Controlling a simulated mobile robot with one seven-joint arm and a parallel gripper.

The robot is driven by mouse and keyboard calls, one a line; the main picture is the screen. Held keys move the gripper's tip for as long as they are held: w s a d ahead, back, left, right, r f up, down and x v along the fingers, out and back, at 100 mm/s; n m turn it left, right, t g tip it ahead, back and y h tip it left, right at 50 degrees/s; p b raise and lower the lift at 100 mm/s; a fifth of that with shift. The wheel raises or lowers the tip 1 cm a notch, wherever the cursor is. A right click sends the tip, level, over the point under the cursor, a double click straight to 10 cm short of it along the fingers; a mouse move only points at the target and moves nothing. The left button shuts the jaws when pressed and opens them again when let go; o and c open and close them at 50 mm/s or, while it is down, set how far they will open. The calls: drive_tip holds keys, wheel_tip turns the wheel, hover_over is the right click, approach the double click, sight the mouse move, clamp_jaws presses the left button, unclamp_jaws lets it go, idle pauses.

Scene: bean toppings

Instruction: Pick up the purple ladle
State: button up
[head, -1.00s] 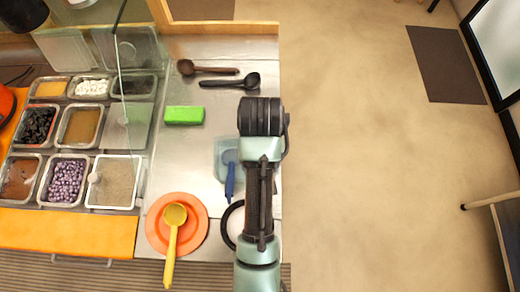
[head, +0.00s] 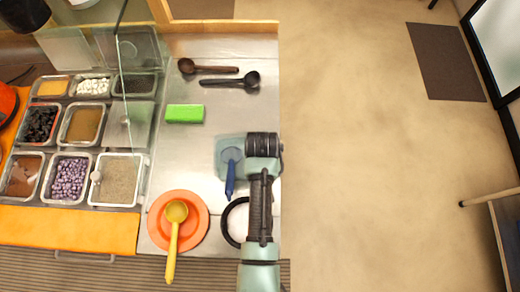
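No ladle in view is clearly purple. A blue ladle (head: 230,180) lies on a pale blue-green piece left of my arm. A dark, nearly black ladle (head: 230,80) and a brown ladle (head: 208,69) lie at the back of the metal counter. A yellow ladle (head: 174,235) rests on an orange plate (head: 157,234) at the front. My arm reaches over the right side of the counter, its black ringed joint just right of the blue ladle. I cannot make out my gripper's fingers; they are hidden or out of view.
A green block (head: 184,114) lies mid-counter. Several topping trays (head: 118,206) stand on the left behind a clear glass panel. A round black-rimmed item (head: 229,231) sits partly under my arm. The counter between block and dark ladle is clear. Open floor lies right.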

clamp_jaws()
idle(0.3)
idle(0.3)
